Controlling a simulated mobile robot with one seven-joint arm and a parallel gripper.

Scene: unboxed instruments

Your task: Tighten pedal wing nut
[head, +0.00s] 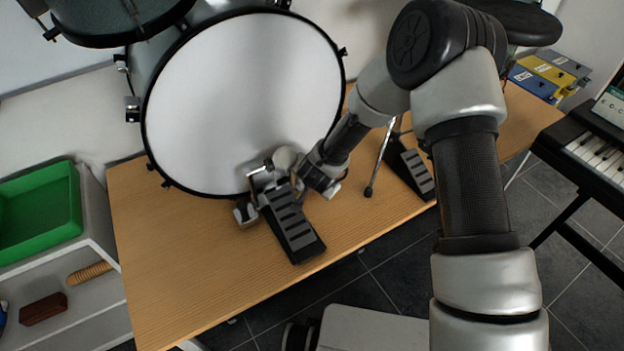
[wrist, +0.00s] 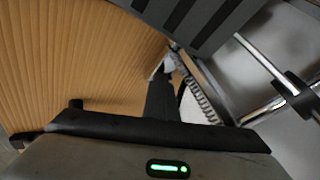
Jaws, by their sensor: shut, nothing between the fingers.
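The bass drum pedal (head: 290,222) stands on the wooden table in front of the white bass drum head, with its dark ribbed footboard toward the table's front edge. Its round beater (head: 285,158) is up by the drum head. My gripper (head: 306,190) is at the right side of the pedal's upper frame. In the wrist view, my gripper's dark fingers (wrist: 163,85) are shut and empty, beside the pedal's spring (wrist: 203,104) and metal rods, with the footboard (wrist: 192,20) above. I cannot make out the wing nut in either view.
The bass drum (head: 245,100) stands close behind the pedal. A second pedal (head: 408,168) and a stand leg (head: 378,165) are to the right. The wooden table (head: 180,270) is clear at front left. A keyboard (head: 595,150) stands at far right.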

